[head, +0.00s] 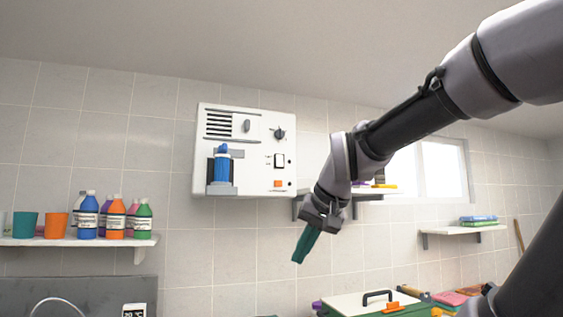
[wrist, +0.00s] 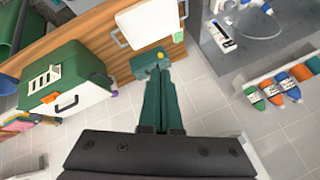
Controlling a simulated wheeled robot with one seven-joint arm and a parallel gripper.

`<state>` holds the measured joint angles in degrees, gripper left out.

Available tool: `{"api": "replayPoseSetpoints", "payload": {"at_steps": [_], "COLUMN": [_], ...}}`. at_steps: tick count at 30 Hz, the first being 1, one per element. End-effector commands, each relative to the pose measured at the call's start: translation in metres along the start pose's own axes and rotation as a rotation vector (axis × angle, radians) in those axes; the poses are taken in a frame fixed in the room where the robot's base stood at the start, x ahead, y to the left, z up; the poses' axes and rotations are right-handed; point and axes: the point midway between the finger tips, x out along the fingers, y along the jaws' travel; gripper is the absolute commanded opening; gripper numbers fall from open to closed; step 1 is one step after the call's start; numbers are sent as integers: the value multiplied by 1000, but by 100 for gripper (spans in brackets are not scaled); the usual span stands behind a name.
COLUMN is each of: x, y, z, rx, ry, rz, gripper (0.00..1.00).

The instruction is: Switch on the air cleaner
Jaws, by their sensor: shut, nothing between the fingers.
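The air cleaner seems to be the white box (head: 262,180) on the tiled wall in the head view. Its front has a dark slatted vent (head: 219,124), a grey oval piece beside it, a dark round knob (head: 280,133), a black-and-white rocker switch (head: 279,161) and an orange square (head: 278,184). A blue bottle (head: 222,169) sits in a grey holder on its lower left. I cannot tell the switch's position. My gripper (head: 299,259) is below and right of the box, apart from it, pointing down. Its teal fingers are shut and empty in the wrist view (wrist: 160,84), where the box is not seen.
A shelf (head: 75,241) with cups and several bottles is at left. Another shelf (head: 375,190) is right of the box, partly behind my arm. A green-lidded case (head: 350,304) with a black handle stands below. The wall just under the box is clear.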

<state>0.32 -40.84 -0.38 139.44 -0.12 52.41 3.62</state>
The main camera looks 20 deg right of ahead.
Motion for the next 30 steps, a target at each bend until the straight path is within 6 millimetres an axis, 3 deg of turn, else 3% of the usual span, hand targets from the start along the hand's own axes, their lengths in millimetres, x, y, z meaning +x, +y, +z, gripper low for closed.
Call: {"api": "replayPoseSetpoints", "payload": {"at_steps": [5,12,18,21,24,30], "x": [-23,-59,-82,-90,-94,-98], "y": [-37,-82,-103,-109,-112,-114], "z": [-95,-250,-351,-383,-402,-412], "rx": [220,602,856,939,991,1023], "ry": [96,253,352,382,399,409], "rz": [-44,-155,-261,-304,-333,-352], "gripper": [0,0,0,0,0,0]}}
